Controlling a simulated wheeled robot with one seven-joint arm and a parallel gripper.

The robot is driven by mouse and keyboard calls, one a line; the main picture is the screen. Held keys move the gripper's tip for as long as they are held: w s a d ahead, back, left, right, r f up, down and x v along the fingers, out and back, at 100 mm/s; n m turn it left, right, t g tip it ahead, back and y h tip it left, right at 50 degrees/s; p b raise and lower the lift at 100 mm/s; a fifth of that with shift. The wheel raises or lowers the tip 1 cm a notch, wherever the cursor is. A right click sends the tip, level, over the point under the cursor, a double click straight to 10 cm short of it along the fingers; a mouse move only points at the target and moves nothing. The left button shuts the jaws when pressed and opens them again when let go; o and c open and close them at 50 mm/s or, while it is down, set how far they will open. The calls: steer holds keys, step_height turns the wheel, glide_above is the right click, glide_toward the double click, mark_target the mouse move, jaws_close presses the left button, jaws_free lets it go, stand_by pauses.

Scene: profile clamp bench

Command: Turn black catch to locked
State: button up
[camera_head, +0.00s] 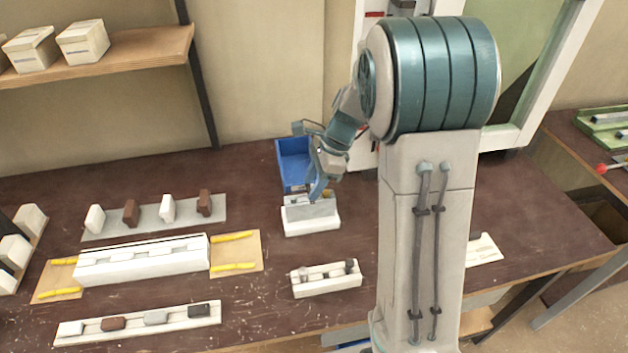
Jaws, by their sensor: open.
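A long white rail (138,327) lies at the front left of the bench with a row of small catches on it. The black catch (199,310) is at its right end and looks low and flat. White, brown and grey catches sit to its left. A smaller white block (327,283) at front centre also carries small knobs, one of them dark (350,266). My gripper (316,190) is open, pointing down just above a grey-topped white block (311,217), well behind and right of the black catch. Whether it touches that block cannot be told.
A blue bin (294,165) stands behind my gripper. A long white profile (142,261) lies between yellow-marked boards, and a grey plate (155,218) with upright white and brown blocks is behind it. A wooden shelf (120,52) hangs at upper left.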

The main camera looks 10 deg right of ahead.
jaws_close()
steer(key=shift+w+r+n, duration=0.1)
steer(key=shift+n, duration=0.2)
steer(key=n+g+p, duration=0.1)
steer(key=n, duration=0.2)
steer(key=shift+w+n+g, duration=0.15)
steer(key=shift+n+g, duration=0.15)
steer(key=n, duration=0.2)
steer(key=n+g+h+p, duration=0.1)
steer(key=n, duration=0.1)
steer(key=shift+w+a+n+g, duration=0.2)
steer(key=shift+n+g, duration=0.1)
steer(key=n, duration=0.2)
steer(key=n+h+p, duration=0.1)
steer(key=n, duration=0.1)
steer(key=shift+w+a+g+h, duration=0.1)
steer(key=shift+a+g+h, duration=0.05)
steer(key=shift+g+h, duration=0.2)
steer(key=n+h, duration=0.1)
steer(key=n, duration=0.4)
steer(key=shift+a+g+h, duration=0.2)
steer(key=shift+g+h, duration=0.05)
steer(key=shift+h, duration=0.1)
